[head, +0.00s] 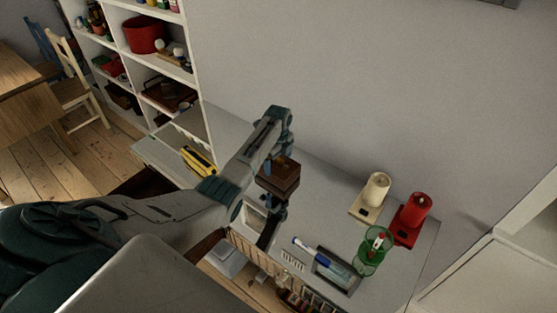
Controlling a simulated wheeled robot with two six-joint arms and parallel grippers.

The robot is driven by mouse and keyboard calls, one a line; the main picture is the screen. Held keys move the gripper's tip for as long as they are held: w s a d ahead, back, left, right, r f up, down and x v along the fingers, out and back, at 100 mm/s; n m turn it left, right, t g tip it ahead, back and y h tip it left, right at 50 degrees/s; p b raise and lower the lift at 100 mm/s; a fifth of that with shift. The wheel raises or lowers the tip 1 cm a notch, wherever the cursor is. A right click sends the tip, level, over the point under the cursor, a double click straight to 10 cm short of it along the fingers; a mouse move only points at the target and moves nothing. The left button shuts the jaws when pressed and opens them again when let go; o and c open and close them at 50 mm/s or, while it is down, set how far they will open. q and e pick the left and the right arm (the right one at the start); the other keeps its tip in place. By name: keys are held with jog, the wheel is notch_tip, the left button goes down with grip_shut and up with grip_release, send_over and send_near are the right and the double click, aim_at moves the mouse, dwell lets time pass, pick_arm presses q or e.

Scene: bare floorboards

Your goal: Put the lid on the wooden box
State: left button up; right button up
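A dark brown wooden block-like thing (281,174), which looks like the wooden box or its lid, shows at the middle of the table, right beside my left wrist. I cannot make out a separate lid. My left arm comes in from the left, bends at a high elbow and points down. My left gripper (270,222) is low over the table, below the brown thing in the picture. Its fingers are small and dark, so I cannot tell whether they are open or hold anything. My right gripper is out of view.
The grey table (325,205) bears a yellow item (199,161), a cream device (374,192), a red device (412,212), a green mesh cup (367,264) and a blue-and-white marker (318,252). A white shelf (120,25) and a wall stand behind.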

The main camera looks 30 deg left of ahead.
pick_arm(q)
jog(key=shift+r, duration=0.1)
notch_tip(320, 180, up, 4)
jog(key=p, duration=0.4)
jog(key=shift+r+p, duration=0.25)
jog(key=shift+p, duration=0.15)
jog(key=shift+r, duration=1.15)
jog(key=shift+s, duration=0.1)
jog(key=shift+f, duration=0.1)
